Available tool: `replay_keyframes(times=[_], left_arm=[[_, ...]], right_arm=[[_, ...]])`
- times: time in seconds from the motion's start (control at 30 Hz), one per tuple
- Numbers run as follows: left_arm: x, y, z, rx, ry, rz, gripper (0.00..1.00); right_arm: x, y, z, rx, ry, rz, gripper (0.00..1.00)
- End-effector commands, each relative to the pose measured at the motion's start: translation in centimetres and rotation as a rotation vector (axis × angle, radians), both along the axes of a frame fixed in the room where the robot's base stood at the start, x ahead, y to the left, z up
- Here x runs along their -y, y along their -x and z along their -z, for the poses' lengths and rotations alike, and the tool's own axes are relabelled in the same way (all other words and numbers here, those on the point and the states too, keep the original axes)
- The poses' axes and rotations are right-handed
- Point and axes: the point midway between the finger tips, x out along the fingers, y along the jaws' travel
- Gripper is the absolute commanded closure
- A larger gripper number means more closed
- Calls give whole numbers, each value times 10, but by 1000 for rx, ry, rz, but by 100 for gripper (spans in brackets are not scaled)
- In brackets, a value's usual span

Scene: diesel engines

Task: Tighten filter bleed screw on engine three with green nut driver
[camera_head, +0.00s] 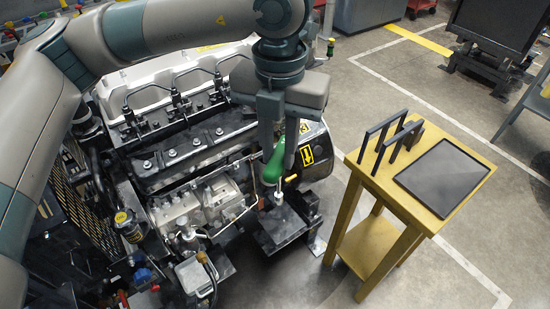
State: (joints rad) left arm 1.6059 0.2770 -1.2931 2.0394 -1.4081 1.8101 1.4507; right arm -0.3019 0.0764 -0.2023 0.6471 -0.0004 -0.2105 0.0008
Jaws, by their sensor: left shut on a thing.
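My left gripper (279,175) points down over the near right part of the engine (190,150). It is shut on the green handle of the nut driver (272,168). The driver hangs roughly upright, with its shaft end just above or at a small pale fitting (279,197). A dark block-like part (285,233) lies below it. I cannot tell the bleed screw apart, nor whether the driver touches it. My right gripper is not in view.
A yellow wooden stand (432,214) is to the right, with a dark rack (390,139) and a flat black mat (442,177) on top. Hoses and fittings crowd the engine's near left side. Grey floor lies open between engine and stand.

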Motion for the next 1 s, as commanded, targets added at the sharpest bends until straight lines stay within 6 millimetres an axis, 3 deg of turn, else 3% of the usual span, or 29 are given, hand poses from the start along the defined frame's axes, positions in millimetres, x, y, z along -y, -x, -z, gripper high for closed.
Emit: replay_keyframes(times=[0.67, 1.0], left_arm=[[0, 0, 2, -1, 0, -5, 100], [-16, -11, 34, -4, 0, 265, 100]], right_arm=[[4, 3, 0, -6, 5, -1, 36], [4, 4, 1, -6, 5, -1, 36]])
